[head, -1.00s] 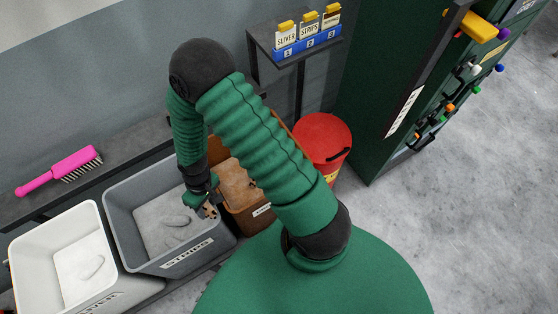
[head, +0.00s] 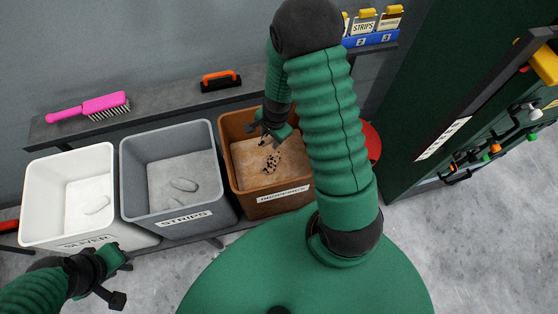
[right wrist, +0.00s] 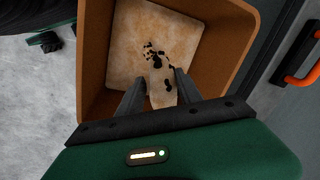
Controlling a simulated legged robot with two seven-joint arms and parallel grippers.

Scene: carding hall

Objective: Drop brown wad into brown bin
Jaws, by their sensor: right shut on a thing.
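The brown wad (head: 271,162) is pale tan with dark specks. My right gripper (head: 268,140) is shut on it, over the brown bin (head: 277,207). In the right wrist view the wad (right wrist: 161,88) is between the two fingers, with the bin's tan contents beyond it and the bin's brown wall (right wrist: 97,75) around. The wad blends with these contents, so I cannot tell whether it touches them. My left gripper (head: 118,278) is at the lower left, in front of the white bin; its fingers are unclear.
The grey STRIPS bin (head: 180,217) and white bin (head: 70,235) stand left of the brown bin. A pink brush (head: 90,107) and an orange-handled tool (head: 221,79) lie on the shelf behind. A red container (head: 371,142) and a green machine (head: 440,110) are at the right.

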